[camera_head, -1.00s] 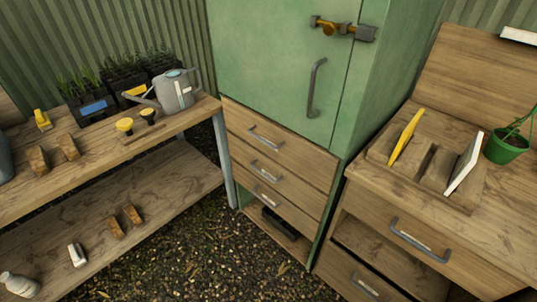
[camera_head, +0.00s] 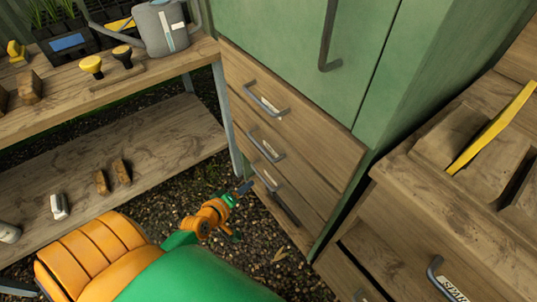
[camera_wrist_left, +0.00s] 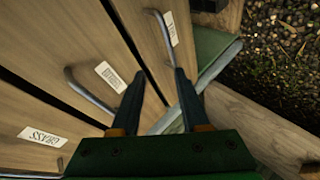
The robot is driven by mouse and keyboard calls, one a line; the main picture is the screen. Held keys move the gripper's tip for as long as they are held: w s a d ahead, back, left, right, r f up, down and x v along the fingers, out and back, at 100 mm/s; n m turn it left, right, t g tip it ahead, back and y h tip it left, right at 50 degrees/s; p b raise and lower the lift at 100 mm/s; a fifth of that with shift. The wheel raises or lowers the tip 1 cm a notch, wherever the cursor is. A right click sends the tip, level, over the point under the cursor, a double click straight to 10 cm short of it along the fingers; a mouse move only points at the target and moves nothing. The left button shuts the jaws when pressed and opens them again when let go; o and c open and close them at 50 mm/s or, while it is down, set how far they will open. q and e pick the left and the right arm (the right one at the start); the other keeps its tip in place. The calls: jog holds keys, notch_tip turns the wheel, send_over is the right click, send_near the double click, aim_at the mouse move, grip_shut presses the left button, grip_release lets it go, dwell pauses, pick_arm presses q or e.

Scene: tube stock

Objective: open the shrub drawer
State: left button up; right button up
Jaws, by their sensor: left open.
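The green cabinet has a stack of three wooden drawers, all closed: top (camera_head: 310,118), middle (camera_head: 285,165) and bottom (camera_head: 256,168). Each has a grey bar handle and a white label. In the left wrist view the top label reads GRASS (camera_wrist_left: 42,135); the middle label (camera_wrist_left: 110,77) and bottom label (camera_wrist_left: 170,28) are too small to read surely. My left gripper (camera_head: 243,188) is open and empty, close to the lower drawers. In the left wrist view its fingers (camera_wrist_left: 160,72) are near the middle handle (camera_wrist_left: 85,93) and the bottom handle (camera_wrist_left: 163,38). Contact cannot be told.
A wooden bench (camera_head: 130,92) with a watering can (camera_head: 160,28) and planters stands left. A wooden workbench (camera_head: 440,215) with its own drawer handle (camera_head: 440,280) stands close on the right. Gravel ground (camera_head: 215,165) lies between. A dark object (camera_head: 283,208) shows low in the cabinet.

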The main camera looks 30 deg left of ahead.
aim_at(259, 145)
pick_arm(q)
jog(key=w+a+r+n+t+b, duration=0.1)
jog(key=w+r+n+t+b, duration=0.3)
jog(key=r, duration=0.5)
jog(key=x, duration=0.7)
jog(key=shift+w+r, duration=0.3)
pick_arm(e)
notch_tip(259, 145, down, 6)
jog(key=shift+s+r, duration=0.1)
pick_arm(q)
grip_shut()
